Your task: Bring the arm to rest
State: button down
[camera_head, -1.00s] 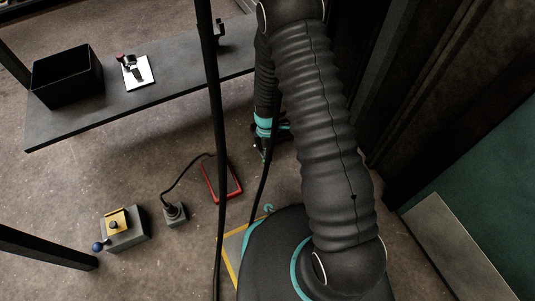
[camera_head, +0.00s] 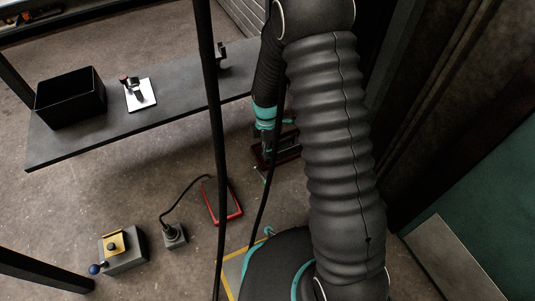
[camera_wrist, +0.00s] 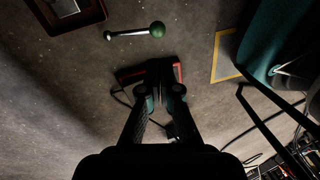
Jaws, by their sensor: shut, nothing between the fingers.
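My gripper (camera_wrist: 163,92) is in the middle of the wrist view, pointing down over the floor. Its two fingers are together with nothing between them. In the head view my arm bends down at the centre right, and its teal-ringed lower end hangs behind a black cable. The fingertips are hard to make out there.
A dark bench (camera_head: 165,118) bears a black bin (camera_head: 70,97) and a white plate with a small fixture (camera_head: 140,95). On the floor are a red frame (camera_head: 222,203), a yellow-topped grey box (camera_head: 124,250) and a cable-fed grey block (camera_head: 174,236). A green-knobbed rod (camera_wrist: 135,32) shows in the wrist view.

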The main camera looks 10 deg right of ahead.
dwell(0.4)
jog(key=s+d+r+m+t+p, duration=0.2)
jog(key=s+r+m, duration=0.4)
jog(key=r, duration=0.8)
jog(key=s+d+r+m+t+p, duration=0.3)
jog(key=s+r+m+p, duration=0.2)
jog(key=r, duration=1)
jog(key=s+d+r+m+t+p, duration=0.2)
jog(key=s+r+m, duration=0.7)
jog(key=r, duration=0.6)
jog(key=shift+s+d+t+p, duration=0.4)
jog(key=shift+s+d+p, duration=0.25)
jog(key=shift+p, duration=0.2)
jog(key=shift+r, duration=0.1)
